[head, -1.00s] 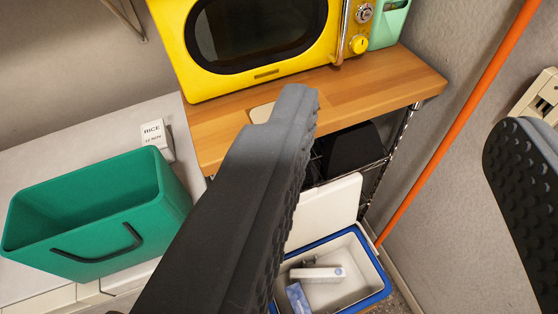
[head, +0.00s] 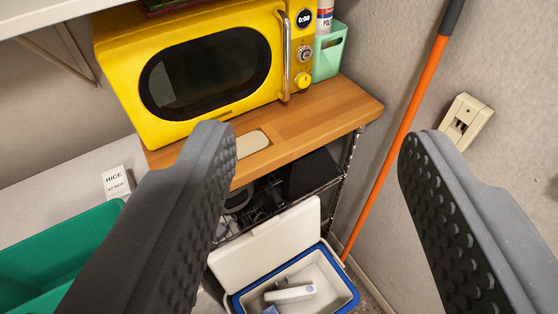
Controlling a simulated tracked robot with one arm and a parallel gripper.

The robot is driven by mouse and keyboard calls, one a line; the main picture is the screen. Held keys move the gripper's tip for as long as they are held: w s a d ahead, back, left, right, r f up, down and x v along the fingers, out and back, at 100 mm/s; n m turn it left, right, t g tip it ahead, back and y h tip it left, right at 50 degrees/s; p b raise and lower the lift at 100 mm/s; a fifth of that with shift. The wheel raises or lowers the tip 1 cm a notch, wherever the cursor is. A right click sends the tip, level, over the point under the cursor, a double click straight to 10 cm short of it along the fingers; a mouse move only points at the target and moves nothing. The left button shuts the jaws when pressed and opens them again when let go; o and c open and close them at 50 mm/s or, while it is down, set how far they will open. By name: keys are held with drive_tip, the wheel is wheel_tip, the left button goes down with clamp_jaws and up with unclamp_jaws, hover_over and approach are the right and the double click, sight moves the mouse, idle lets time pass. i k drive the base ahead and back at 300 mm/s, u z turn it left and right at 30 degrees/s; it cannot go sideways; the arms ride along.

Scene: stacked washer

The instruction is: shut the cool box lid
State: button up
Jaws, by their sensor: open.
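The cool box (head: 348,297) stands low at the bottom of the view, blue with a white inside, and its lower part is cut off by the frame. Its white lid (head: 268,244) is open, tilted up at the back against the wire shelf. A white item (head: 290,293) and a bluish item lie inside the box. My gripper (head: 312,145) is open and empty, with its two dark studded fingers wide apart. The fingers frame the view left and right of the box and touch neither box nor lid.
A yellow microwave (head: 205,75) sits on a wooden-topped wire shelf (head: 310,115). A mint holder (head: 329,55) stands beside it. An orange pole (head: 398,140) leans at the right wall near a socket (head: 465,120).

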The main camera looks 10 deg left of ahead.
sight(242, 260)
drive_tip(key=u, duration=0.85)
drive_tip(key=i, duration=0.4)
drive_tip(key=z, duration=0.4)
